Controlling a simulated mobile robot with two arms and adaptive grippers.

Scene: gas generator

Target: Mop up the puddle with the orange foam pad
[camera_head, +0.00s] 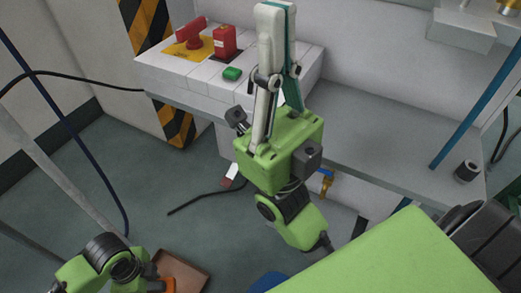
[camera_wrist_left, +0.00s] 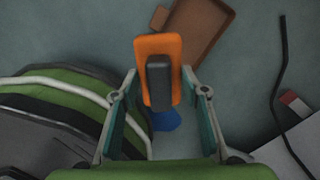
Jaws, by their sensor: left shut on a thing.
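The orange foam pad (camera_wrist_left: 158,45) has a dark grey grip block (camera_wrist_left: 158,82) on it. My left gripper (camera_wrist_left: 160,80) is shut on this block and holds the pad in front of it. In the head view, a bit of the orange pad (camera_head: 168,285) shows at the bottom edge beside my left arm. A blue patch on the floor, which looks like the puddle (camera_wrist_left: 167,121), shows below the pad in the left wrist view, partly hidden. It also shows at the bottom edge of the head view (camera_head: 267,282). My right gripper (camera_head: 277,10) points up, empty, its fingers together.
A brown tray (camera_wrist_left: 217,27) lies on the floor beyond the pad; it also shows in the head view (camera_head: 187,268). A black cable (camera_head: 205,196) lies on the floor.

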